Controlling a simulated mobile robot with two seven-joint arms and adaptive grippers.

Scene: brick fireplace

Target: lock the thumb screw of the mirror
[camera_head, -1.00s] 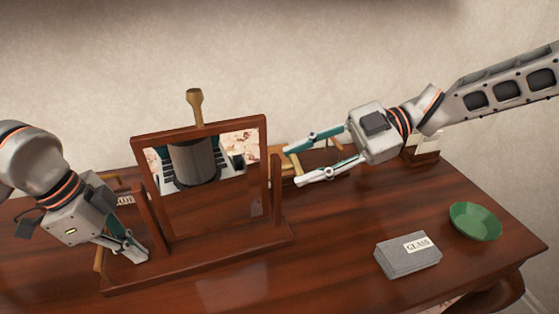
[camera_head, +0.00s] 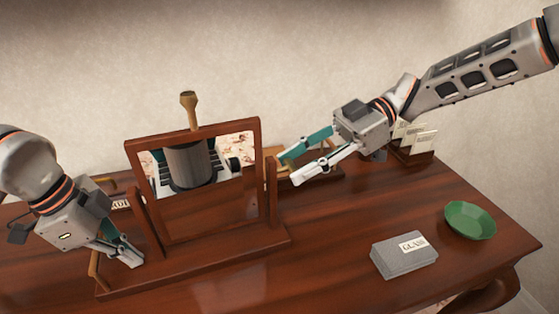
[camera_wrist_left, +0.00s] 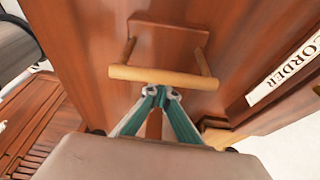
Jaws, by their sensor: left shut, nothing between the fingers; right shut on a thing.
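The framed mirror (camera_head: 228,130) stands on its wooden base (camera_head: 200,268) between two posts, tilted slightly. A tan piece, seemingly the thumb screw (camera_head: 282,168), shows beside the right post, partly covered by the fingers. My right gripper (camera_head: 291,170) is beside that post, its fingers closed around the tan piece; the exact contact is hard to see. My left gripper (camera_head: 136,262) is shut and empty, low in front of the left post. In the left wrist view its fingertips (camera_wrist_left: 161,92) are together just by a wooden bar handle (camera_wrist_left: 160,75) on a brown panel; I cannot tell whether they touch.
A grey box labelled GLASS (camera_head: 404,255) and a green bowl (camera_head: 470,221) stand on the table at right. A card holder (camera_head: 414,140) is behind my right gripper. A wooden knob (camera_head: 189,108) rises behind the mirror. The table before the right post is clear.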

